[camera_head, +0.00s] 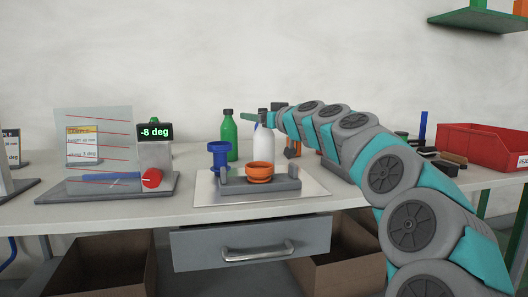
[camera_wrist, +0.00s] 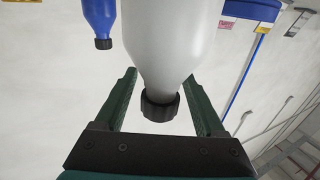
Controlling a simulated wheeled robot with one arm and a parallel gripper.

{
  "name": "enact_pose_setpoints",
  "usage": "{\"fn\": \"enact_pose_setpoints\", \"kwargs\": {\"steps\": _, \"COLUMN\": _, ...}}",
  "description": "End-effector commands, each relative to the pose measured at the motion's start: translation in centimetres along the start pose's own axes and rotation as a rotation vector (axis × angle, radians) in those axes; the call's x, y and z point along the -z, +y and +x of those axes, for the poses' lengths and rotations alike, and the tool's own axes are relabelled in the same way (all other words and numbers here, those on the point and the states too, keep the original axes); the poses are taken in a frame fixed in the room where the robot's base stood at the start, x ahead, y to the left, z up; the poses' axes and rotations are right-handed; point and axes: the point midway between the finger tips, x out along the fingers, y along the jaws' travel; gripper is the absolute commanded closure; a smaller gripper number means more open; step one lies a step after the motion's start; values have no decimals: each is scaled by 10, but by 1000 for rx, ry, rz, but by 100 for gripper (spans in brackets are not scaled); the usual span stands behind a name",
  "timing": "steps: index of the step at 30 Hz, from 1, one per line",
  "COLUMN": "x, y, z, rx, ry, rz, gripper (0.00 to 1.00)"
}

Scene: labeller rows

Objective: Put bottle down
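The white bottle (camera_head: 264,146) is upright behind the orange bowl in the head view, which hides its base; I cannot tell whether it touches the surface. In the wrist view the white bottle (camera_wrist: 167,38) appears upside down, its black cap (camera_wrist: 160,106) at the bottom. My gripper (camera_wrist: 163,76) has one green finger on each side of the bottle's neck and shoulder. The fingertips are hidden behind the bottle. In the head view my gripper (camera_head: 255,117) reaches in from the right.
A green bottle (camera_head: 229,137) stands behind. A labeller with a display (camera_head: 155,132) is left; a red bin (camera_head: 482,147) is right.

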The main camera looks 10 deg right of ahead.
Motion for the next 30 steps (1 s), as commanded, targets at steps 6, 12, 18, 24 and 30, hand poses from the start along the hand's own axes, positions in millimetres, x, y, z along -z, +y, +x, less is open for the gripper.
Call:
{"fn": "enact_pose_setpoints", "kwargs": {"steps": 6, "x": 0, "y": 0, "z": 0, "rx": 0, "ry": 0, "rz": 0, "gripper": 54}}
{"fn": "enact_pose_setpoints", "kwargs": {"steps": 12, "x": 0, "y": 0, "z": 0, "rx": 0, "ry": 0, "rz": 0, "gripper": 77}}
{"fn": "enact_pose_setpoints", "kwargs": {"steps": 18, "x": 0, "y": 0, "z": 0, "rx": 0, "ry": -1, "rz": 0, "gripper": 99}}
{"fn": "enact_pose_setpoints", "kwargs": {"steps": 24, "x": 0, "y": 0, "z": 0, "rx": 0, "ry": -1, "rz": 0, "gripper": 100}}
{"fn": "enact_pose_setpoints", "kwargs": {"steps": 30, "x": 0, "y": 0, "z": 0, "rx": 0, "ry": 0, "rz": 0, "gripper": 100}}
